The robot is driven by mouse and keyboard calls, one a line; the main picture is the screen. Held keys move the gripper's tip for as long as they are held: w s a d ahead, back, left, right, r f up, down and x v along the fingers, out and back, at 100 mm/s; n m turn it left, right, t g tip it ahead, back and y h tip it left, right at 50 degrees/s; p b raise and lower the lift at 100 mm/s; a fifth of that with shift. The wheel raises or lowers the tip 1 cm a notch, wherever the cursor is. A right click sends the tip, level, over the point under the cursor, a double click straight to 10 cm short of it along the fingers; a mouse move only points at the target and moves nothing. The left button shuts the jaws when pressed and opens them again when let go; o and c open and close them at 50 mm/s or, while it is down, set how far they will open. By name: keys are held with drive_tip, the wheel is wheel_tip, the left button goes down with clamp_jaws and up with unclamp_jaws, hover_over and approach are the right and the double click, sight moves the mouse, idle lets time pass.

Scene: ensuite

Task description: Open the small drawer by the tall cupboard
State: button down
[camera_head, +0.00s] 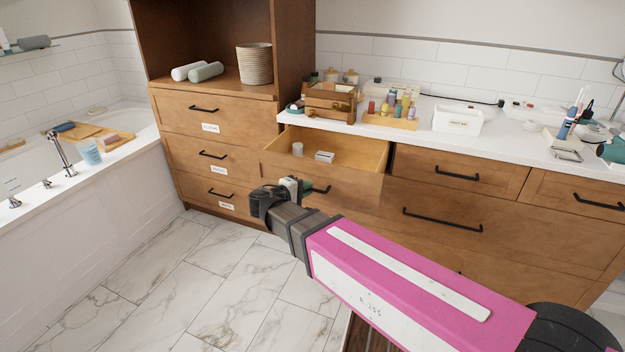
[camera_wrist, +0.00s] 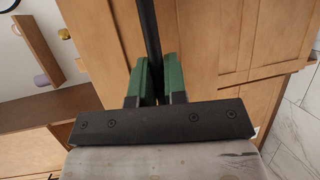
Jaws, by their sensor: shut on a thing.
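The small wooden drawer (camera_head: 355,190) stands pulled out beside the tall cupboard (camera_head: 215,120), under the white counter. Its inside shows, with a small white jar (camera_head: 298,149) and a small pale box (camera_head: 325,156) in it. My gripper (camera_head: 294,188) is at the drawer's front. Its green fingers (camera_wrist: 160,82) are shut on the black bar handle (camera_wrist: 150,35), one finger on each side. Part of the handle also shows in the head view (camera_head: 320,189), and the rest is hidden by my gripper.
Other closed drawers with black handles (camera_head: 442,220) lie to the right. Labelled drawers (camera_head: 205,150) are in the tall cupboard's base. A bathtub (camera_head: 75,205) stands at left. The counter (camera_head: 400,130) holds caddies and bottles. The marble floor (camera_head: 180,280) in front is clear.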

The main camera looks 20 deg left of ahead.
drive_tip(key=shift+s+a, duration=0.1)
drive_tip(key=shift+s, duration=1.25)
drive_tip(key=c, duration=1.2)
unclamp_jaws()
drive_tip(key=v, duration=1.1)
